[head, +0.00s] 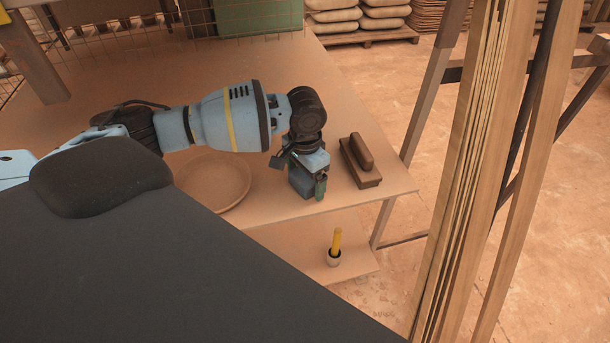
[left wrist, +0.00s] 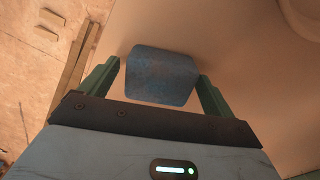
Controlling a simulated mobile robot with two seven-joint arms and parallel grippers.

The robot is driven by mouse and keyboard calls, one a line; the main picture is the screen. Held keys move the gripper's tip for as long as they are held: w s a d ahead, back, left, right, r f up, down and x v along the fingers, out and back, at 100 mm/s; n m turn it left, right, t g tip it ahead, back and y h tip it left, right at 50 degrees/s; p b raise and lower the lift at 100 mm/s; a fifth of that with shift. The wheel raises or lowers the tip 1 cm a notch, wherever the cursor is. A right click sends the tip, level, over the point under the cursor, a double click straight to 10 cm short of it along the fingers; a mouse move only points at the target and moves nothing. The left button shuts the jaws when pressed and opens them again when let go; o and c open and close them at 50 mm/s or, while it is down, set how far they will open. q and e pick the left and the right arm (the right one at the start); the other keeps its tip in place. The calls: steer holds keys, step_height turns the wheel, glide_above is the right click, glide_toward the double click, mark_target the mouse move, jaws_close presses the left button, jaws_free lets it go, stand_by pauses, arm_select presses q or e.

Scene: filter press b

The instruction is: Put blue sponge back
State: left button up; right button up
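The blue sponge (left wrist: 160,76) is a worn, rounded block in the left wrist view, with rusty patches on its face. It stands between the two green fingers of my left gripper (left wrist: 157,82). A narrow gap shows between the sponge and the left finger; the right finger is close beside it. The gripper looks open around the sponge. In the head view my left gripper (head: 308,188) points down near the table's front edge, and the sponge is hard to tell apart from it there. My right gripper is not in view.
A round shallow dish (head: 213,183) lies left of the gripper on the table (head: 300,75). A brown brush-like block (head: 360,162) lies right of it. A small cup with a yellow stick (head: 335,248) stands on the lower shelf. Upright planks (head: 475,170) stand at the right.

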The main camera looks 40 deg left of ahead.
arm_select(q)
step_height(320, 180, up, 12)
steer(key=p, duration=0.1)
steer(key=shift+r, duration=0.15)
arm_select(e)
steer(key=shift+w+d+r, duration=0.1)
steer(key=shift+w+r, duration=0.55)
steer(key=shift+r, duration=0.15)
